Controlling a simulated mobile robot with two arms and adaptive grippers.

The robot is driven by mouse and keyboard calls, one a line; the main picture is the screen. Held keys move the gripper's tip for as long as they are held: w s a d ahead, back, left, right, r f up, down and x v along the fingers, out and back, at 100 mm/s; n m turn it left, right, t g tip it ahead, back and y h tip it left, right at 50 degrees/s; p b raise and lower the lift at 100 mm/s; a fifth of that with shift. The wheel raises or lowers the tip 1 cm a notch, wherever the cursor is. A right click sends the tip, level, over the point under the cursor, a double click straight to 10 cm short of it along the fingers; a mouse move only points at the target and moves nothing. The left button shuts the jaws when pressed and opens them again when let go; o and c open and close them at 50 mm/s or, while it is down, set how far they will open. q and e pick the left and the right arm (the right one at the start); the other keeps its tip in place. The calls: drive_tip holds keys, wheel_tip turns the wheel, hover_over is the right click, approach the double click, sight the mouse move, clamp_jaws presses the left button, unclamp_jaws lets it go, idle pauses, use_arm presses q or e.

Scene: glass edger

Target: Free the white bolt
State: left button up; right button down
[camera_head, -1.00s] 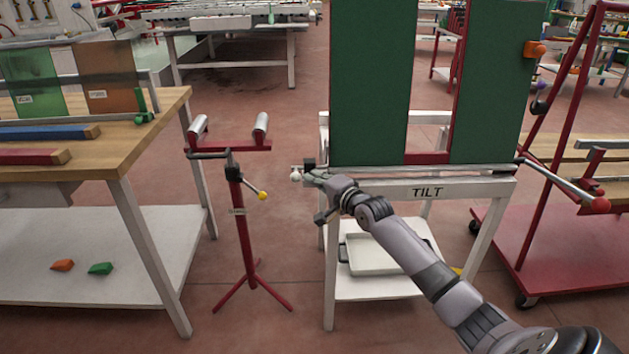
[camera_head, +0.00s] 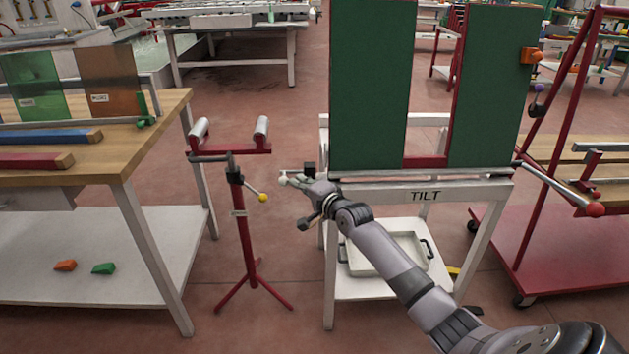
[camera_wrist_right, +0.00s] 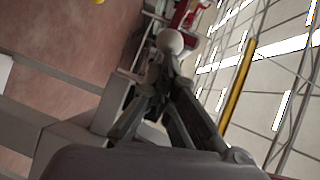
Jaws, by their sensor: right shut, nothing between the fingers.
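The white bolt shows as a white ball knob (camera_head: 284,181) at the left end of the tilt table's front edge, beside a small black block (camera_head: 309,168). My right gripper (camera_head: 296,181) is at the knob, just to its right. In the right wrist view the white knob (camera_wrist_right: 170,41) sits at the tips of my right gripper (camera_wrist_right: 164,75). The fingers are close together, with the knob beyond them rather than between them. I cannot tell whether they touch it. The tilt table (camera_head: 470,191) carries upright green panels (camera_head: 370,85). My left gripper is out of view.
A red roller stand (camera_head: 240,215) with a yellow-knobbed lever stands left of the knob. A wooden workbench (camera_head: 130,150) is further left. A white tray (camera_head: 375,265) lies on the lower shelf. A red-knobbed lever (camera_head: 570,190) and a red cart (camera_head: 545,245) are at right.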

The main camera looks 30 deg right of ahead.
drive_tip(key=shift+s, duration=0.1)
idle(0.3)
drive_tip(key=s+r, duration=0.1)
drive_tip(key=s, duration=1)
drive_tip(key=shift+s+d+r, duration=0.2)
drive_tip(key=shift+s+r, duration=0.1)
drive_tip(key=shift+s, duration=0.05)
